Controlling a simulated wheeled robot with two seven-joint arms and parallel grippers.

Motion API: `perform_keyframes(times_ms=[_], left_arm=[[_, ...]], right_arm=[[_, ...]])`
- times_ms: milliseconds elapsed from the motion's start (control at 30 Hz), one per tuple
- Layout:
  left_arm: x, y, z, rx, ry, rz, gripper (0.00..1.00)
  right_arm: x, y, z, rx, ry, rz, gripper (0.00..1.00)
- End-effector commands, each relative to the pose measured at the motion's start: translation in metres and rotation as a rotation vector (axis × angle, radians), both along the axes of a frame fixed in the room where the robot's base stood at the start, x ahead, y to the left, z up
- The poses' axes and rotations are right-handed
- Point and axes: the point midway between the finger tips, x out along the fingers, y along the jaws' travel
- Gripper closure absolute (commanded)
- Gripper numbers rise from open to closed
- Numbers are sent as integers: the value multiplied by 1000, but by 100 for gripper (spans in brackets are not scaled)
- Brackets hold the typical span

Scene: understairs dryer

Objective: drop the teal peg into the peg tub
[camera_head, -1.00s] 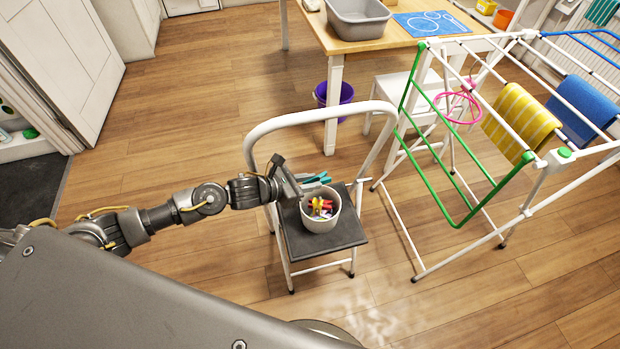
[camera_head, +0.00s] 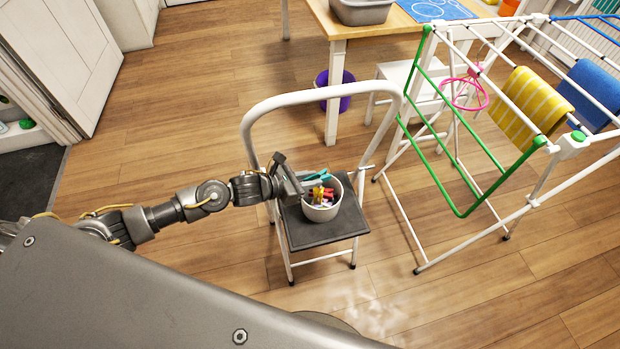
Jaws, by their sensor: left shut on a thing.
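A teal peg (camera_head: 317,175) is held in my left gripper (camera_head: 303,180), over the back part of the peg tub's opening. The peg tub (camera_head: 322,212) is a pale round pot standing on the dark top step of a white step stool (camera_head: 312,237). Several red, yellow and other coloured pegs (camera_head: 321,195) lie inside the tub. The gripper is at the tub's left rim; I cannot tell whether it touches the rim. My right gripper is not in view.
The stool's white hoop (camera_head: 320,95) rises behind the tub. A drying rack (camera_head: 470,150) with a yellow striped cloth (camera_head: 531,100) and a blue cloth (camera_head: 590,92) stands to the right. A purple bucket (camera_head: 333,92) sits under the table. Open floor lies left.

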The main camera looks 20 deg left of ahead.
Motion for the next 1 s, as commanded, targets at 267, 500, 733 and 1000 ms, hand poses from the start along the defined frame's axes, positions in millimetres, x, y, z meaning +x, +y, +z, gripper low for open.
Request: perform_keyframes(times_ms=[267,500,733,1000], left_arm=[[0,0,0,0,0,0,54],[-1,1,1,0,0,0,54],[-21,22,11,4,-1,0,54],[-56,55,31,2,1,0,54]], right_arm=[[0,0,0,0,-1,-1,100],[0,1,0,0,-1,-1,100],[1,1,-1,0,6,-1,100],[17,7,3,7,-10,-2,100]])
